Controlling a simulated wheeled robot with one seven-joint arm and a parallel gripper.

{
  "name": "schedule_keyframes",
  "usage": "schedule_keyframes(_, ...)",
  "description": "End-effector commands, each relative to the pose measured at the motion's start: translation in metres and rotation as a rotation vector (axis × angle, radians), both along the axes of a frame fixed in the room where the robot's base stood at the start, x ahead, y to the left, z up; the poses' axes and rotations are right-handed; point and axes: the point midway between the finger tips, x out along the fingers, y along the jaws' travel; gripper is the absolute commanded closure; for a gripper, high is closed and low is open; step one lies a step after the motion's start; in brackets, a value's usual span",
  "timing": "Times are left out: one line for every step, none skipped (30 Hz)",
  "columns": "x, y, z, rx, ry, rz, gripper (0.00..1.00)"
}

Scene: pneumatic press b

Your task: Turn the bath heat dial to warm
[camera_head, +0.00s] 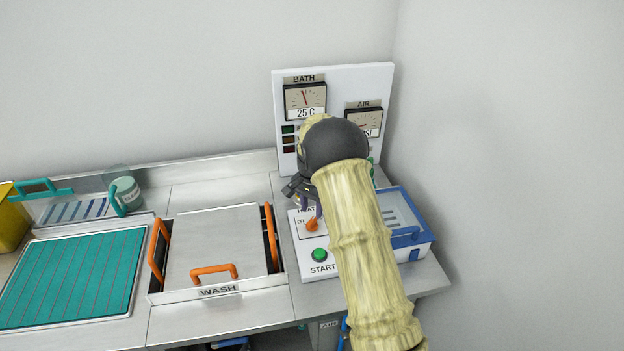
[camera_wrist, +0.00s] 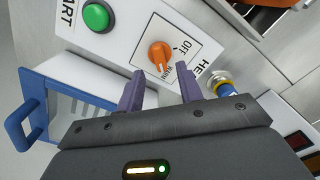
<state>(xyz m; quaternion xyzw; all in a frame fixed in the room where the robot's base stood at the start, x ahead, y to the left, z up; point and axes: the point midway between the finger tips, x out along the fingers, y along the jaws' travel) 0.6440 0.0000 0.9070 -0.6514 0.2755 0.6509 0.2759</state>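In the head view the dial (camera_head: 312,225) shows just below my gripper (camera_head: 316,208), partly covered by the fingers. In the wrist view my gripper (camera_wrist: 160,72) is open with two purple fingers apart, pointing at the dial, and nothing is between them. The fingertips appear just short of the knob. I cannot tell for certain which mark the knob points at. The BATH gauge (camera_head: 305,97) reads 25 C.
A green START button (camera_head: 320,255) sits close to the dial on the same panel. A blue-rimmed clear box (camera_head: 425,236) stands to the right. The WASH bath (camera_head: 212,250) with orange handles is to the left. The upright gauge board (camera_head: 346,80) stands behind my arm.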

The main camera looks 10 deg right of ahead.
Motion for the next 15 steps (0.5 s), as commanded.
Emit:
schedule_keyframes(0.001, 0.0, 0.011, 0.0, -0.004, 0.0, 0.64)
schedule_keyframes(0.001, 0.0, 0.017, 0.0, -0.004, 0.0, 0.64)
schedule_keyframes(0.001, 0.0, 0.025, 0.0, -0.004, 0.0, 0.64)
schedule_keyframes(0.001, 0.0, 0.031, -0.001, -0.005, 0.0, 0.64)
schedule_keyframes(0.001, 0.0, 0.037, -0.001, -0.005, 0.0, 0.64)
schedule_keyframes(0.001, 0.0, 0.045, 0.0, -0.006, 0.0, 0.64)
schedule_keyframes(0.001, 0.0, 0.051, -0.001, -0.005, 0.0, 0.64)
schedule_keyframes(0.001, 0.0, 0.057, 0.0, -0.004, 0.001, 0.64)
schedule_keyframes(0.001, 0.0, 0.065, -0.001, -0.005, 0.001, 0.64)
schedule_keyframes(0.001, 0.0, 0.071, -0.001, -0.005, 0.001, 0.64)
schedule_keyframes(0.001, 0.0, 0.077, -0.001, -0.005, 0.001, 0.64)
schedule_keyframes(0.001, 0.0, 0.085, -0.001, -0.005, 0.001, 0.64)
schedule_keyframes(0.001, 0.0, 0.091, -0.001, -0.005, 0.001, 0.64)
schedule_keyframes(0.001, 0.0, 0.097, -0.001, -0.005, 0.001, 0.64)
schedule_keyframes(0.001, 0.0, 0.104, -0.001, -0.005, 0.001, 0.64)
